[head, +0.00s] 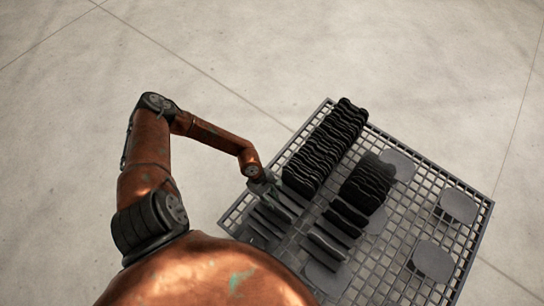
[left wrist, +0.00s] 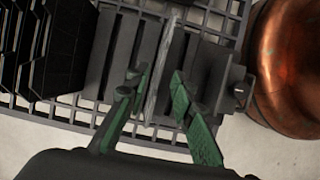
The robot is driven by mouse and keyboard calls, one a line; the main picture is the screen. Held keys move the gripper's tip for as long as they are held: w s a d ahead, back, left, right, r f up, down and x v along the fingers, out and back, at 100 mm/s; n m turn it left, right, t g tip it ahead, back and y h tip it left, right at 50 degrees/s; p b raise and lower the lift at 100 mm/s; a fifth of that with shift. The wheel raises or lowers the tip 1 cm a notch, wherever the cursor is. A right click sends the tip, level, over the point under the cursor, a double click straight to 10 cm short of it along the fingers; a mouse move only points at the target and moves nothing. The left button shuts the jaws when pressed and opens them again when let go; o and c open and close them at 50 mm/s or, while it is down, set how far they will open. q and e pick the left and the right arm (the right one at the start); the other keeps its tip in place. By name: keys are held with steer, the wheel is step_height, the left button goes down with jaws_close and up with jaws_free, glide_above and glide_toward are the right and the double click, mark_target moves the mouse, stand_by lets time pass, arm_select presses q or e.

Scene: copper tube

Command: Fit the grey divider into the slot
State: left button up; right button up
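A light grey divider (left wrist: 163,62) stands nearly edge-on in the left wrist view, between the two green fingers of my left gripper (left wrist: 160,85). The fingers are apart, one on each side of it, with a narrow gap showing; I see no firm grip. In the head view my left gripper (head: 268,186) is low over the near left part of the grid rack, at a row of grey dividers (head: 268,222). Darker slabs flank the light divider in the wrist view. The slot itself cannot be made out. My right gripper is not in view.
The metal grid rack (head: 400,262) carries a long row of black wavy plates (head: 325,148) and a shorter dark row (head: 368,182). Flat grey discs (head: 433,261) lie on its right side. Bare concrete floor (head: 420,60) surrounds it.

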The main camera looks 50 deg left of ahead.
arm_select(q)
steer(key=p+v, duration=0.2)
steer(key=v, duration=0.4)
steer(key=shift+s+a+r, duration=0.1)
steer(key=shift+a+r, duration=0.05)
steer(key=shift+r, duration=0.05)
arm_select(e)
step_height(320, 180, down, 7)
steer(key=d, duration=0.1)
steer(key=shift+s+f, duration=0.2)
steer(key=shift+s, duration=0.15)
